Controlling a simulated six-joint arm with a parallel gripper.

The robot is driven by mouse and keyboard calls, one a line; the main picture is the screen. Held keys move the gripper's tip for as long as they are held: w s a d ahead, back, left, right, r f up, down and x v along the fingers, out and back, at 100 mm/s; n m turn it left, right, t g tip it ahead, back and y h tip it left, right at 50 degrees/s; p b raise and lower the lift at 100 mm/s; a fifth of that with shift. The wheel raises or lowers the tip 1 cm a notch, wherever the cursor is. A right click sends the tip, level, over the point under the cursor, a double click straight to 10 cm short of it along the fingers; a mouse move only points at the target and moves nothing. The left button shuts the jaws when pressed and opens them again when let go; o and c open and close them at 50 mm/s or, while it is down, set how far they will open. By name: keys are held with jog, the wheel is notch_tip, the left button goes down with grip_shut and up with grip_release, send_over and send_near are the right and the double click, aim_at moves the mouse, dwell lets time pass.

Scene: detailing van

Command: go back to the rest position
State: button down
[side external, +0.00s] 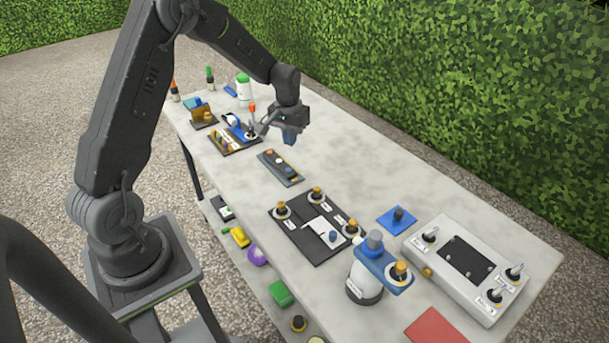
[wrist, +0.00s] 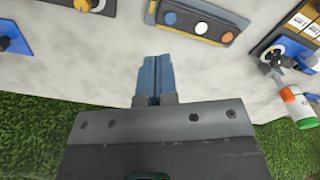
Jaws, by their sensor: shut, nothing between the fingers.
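My gripper (side external: 289,137) is above the far half of the table, over bare tabletop. Its blue fingers show in the wrist view (wrist: 154,78), pressed together with nothing between them. It is apart from the objects around it. The dark panel with a row of round buttons (side external: 281,167) lies on the near side of the gripper in the side view, and it also shows at the top of the wrist view (wrist: 196,20).
The pale table (side external: 340,150) carries a dark board with knobs (side external: 290,232), a grey switch box (side external: 465,268), a blue plate with a knob (side external: 397,220), a white-and-blue stand (side external: 364,283) and a red mat (side external: 437,328). A green-capped bottle (side external: 244,90) stands at the far end. A hedge (side external: 440,80) runs behind.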

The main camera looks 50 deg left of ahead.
jog(key=s+d+r+m+t, duration=0.1)
jog(key=s+d+r, duration=0.3)
jog(key=d+r, duration=0.3)
jog(key=s+d+r+m+t, duration=0.15)
jog(key=s+d+r, duration=0.3)
jog(key=r, duration=0.45)
jog(key=s+d+r+m+t, duration=0.1)
jog(key=s+d+r, duration=0.1)
jog(key=s+d, duration=0.2)
jog(key=s+d+r+m+t, duration=0.1)
jog(key=s+d, duration=0.3)
jog(key=s, duration=0.7)
jog(key=shift+s+r+m+t, duration=0.25)
jog(key=shift+r+m+t, duration=0.1)
jog(key=shift+r+m, duration=0.25)
jog(key=shift+d, duration=0.1)
